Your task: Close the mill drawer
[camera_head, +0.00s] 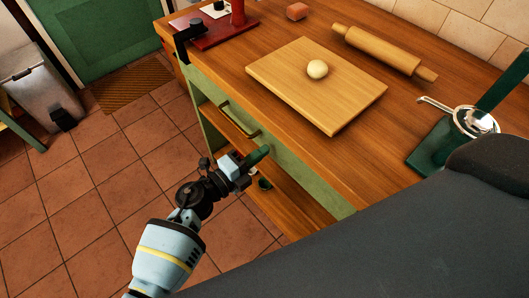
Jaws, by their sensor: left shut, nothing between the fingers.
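A green mill (432,147) with a shiny metal bowl (475,122) and a crank handle stands on the counter at the right. Part of it is hidden behind a dark grey shape in front, and I cannot make out its drawer. My left gripper (258,156) is shut and empty. It is in front of the counter's green front, below the worktop edge and well to the left of the mill, apart from it. My right gripper is not in view.
A pale board (290,80) with a round dough ball (317,69) lies on the wooden worktop (370,150). A rolling pin (385,52) lies behind it. A brass rail (239,121) is on the counter front. Tiled floor (85,205) is clear at the left.

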